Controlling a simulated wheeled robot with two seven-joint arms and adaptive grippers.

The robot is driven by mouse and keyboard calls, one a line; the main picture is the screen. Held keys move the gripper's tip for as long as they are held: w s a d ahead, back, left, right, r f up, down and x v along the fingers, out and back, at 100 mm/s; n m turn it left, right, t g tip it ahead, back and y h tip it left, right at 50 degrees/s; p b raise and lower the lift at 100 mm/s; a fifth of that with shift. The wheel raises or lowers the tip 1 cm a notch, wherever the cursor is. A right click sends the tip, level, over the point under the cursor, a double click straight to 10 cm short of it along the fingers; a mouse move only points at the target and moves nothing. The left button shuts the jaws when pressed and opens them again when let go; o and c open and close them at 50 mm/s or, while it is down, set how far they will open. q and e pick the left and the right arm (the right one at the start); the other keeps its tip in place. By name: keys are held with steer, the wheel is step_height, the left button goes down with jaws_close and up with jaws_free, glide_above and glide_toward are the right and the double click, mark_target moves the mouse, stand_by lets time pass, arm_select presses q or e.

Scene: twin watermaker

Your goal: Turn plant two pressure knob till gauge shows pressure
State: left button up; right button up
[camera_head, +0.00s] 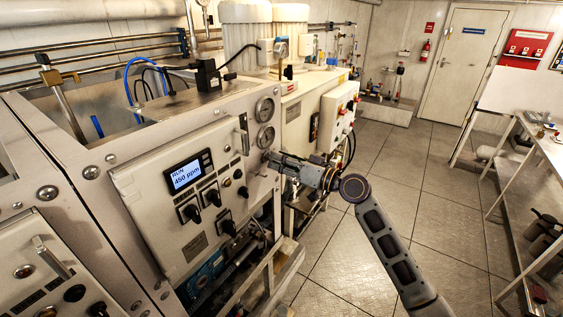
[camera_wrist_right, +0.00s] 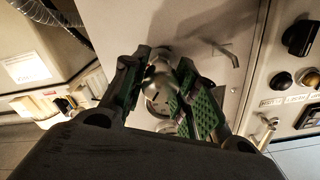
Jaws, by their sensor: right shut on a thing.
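My right gripper (camera_head: 272,158) reaches in from the right to the front of the white watermaker panel (camera_head: 150,195), just below two round gauges, an upper one (camera_head: 264,109) and a lower one (camera_head: 266,137). In the right wrist view my right gripper (camera_wrist_right: 160,95) has its green-padded fingers on either side of a round metallic knob (camera_wrist_right: 157,92) and is shut on it. The gauge needles are too small to read. The panel's display (camera_head: 186,176) reads about 450 ppm. My left gripper is not in view.
Black rotary switches (camera_head: 191,212) sit on the panel left of my gripper. Pipes and a pump (camera_head: 208,270) lie beneath. A second unit with a white control box (camera_head: 338,110) stands behind. Open tiled floor (camera_head: 400,170) lies to the right, before a workbench (camera_head: 545,145).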

steer(key=shift+r, duration=0.1)
steer(key=o, duration=1)
steer(key=shift+o, duration=0.2)
steer(key=shift+d, duration=0.1)
steer(key=v, duration=1.2)
